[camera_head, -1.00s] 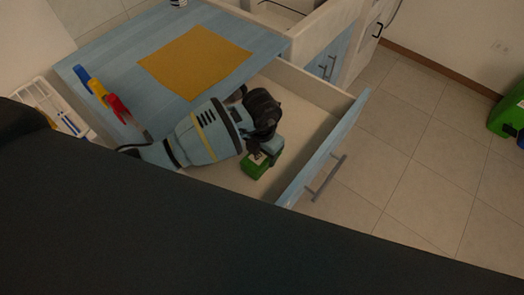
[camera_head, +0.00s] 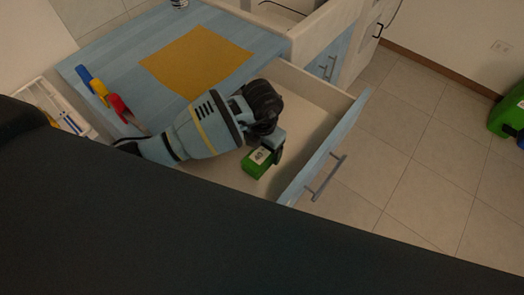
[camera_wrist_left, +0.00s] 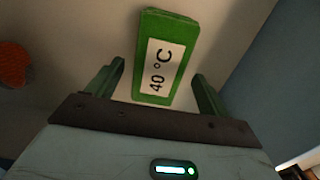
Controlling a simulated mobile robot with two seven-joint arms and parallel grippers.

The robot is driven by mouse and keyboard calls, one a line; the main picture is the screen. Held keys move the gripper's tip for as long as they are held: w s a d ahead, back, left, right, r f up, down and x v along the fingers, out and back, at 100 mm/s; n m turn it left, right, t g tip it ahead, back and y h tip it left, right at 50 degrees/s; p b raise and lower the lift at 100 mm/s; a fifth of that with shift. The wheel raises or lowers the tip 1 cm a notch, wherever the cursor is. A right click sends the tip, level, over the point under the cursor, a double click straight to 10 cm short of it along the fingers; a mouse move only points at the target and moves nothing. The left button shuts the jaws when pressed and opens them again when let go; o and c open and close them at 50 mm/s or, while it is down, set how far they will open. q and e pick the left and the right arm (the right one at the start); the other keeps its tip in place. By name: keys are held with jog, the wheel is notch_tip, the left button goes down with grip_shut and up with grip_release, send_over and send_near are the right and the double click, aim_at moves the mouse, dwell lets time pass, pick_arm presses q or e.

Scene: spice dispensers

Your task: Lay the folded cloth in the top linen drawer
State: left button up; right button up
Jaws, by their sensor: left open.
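A green block-like piece with a white label, which I take to be the folded cloth (camera_head: 259,163), lies in the open drawer (camera_head: 318,98). In the left wrist view the folded cloth (camera_wrist_left: 165,60) shows its label reading "40 °C". My left gripper (camera_head: 270,150) is inside the drawer space, just over the cloth. In the wrist view its two fingers (camera_wrist_left: 158,88) are apart, one on each side of the cloth's near end. I cannot tell whether they touch it. My right gripper is not in view.
An orange-yellow mat (camera_head: 196,62) lies flat on the blue countertop (camera_head: 125,50). A green object (camera_head: 508,115) stands far right.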

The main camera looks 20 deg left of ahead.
aim_at(262, 153)
pick_arm(q)
notch_tip(262, 153, up, 10)
jog(key=shift+f+p, duration=0.25)
jog(key=shift+p, duration=0.15)
jog(key=shift+s+f, duration=0.1)
